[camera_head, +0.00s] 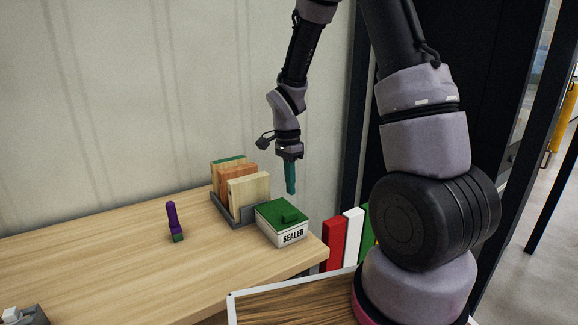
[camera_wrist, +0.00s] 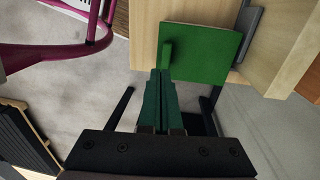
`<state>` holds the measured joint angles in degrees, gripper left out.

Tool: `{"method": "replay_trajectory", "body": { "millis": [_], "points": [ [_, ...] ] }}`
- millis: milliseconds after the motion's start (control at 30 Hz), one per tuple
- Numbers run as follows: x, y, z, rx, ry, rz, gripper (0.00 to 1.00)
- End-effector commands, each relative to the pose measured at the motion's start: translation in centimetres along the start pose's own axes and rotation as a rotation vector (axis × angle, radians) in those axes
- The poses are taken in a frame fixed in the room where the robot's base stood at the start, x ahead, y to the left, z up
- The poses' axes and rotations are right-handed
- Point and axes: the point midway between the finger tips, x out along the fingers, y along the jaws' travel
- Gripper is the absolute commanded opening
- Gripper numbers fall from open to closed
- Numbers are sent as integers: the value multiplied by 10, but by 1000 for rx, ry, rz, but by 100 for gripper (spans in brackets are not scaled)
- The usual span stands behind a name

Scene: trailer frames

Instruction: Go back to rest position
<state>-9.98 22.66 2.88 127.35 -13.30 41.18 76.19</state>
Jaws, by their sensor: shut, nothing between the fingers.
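My gripper (camera_head: 291,178) hangs down from my arm, above and just behind the green-lidded box marked SEALER (camera_head: 283,223). Its teal fingers are together with nothing between them. In the wrist view my gripper (camera_wrist: 160,85) also shows shut, its fingertips in front of the green lid (camera_wrist: 205,50). In that view the lid's raised handle is beside the fingertips. In the head view a gap shows between the fingertips and the lid. My arm reaches up and over from the right of the head view.
A wooden table (camera_head: 120,255) carries the box. Behind it stands a grey rack (camera_head: 222,209) with upright wooden boards (camera_head: 240,185). A purple stamp-like tool (camera_head: 173,220) stands to the left. A grey item (camera_head: 25,315) sits at the lower left. The table's left middle is clear.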

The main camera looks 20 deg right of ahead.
Motion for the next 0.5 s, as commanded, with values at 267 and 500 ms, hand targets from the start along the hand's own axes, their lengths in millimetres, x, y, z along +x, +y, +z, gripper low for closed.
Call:
{"method": "replay_trajectory", "body": {
  "millis": [267,500],
  "points": [
    [-57,5,-1,2,1,-3,0],
    [-80,9,-1,-10,-1,-13,0]
  ]
}}
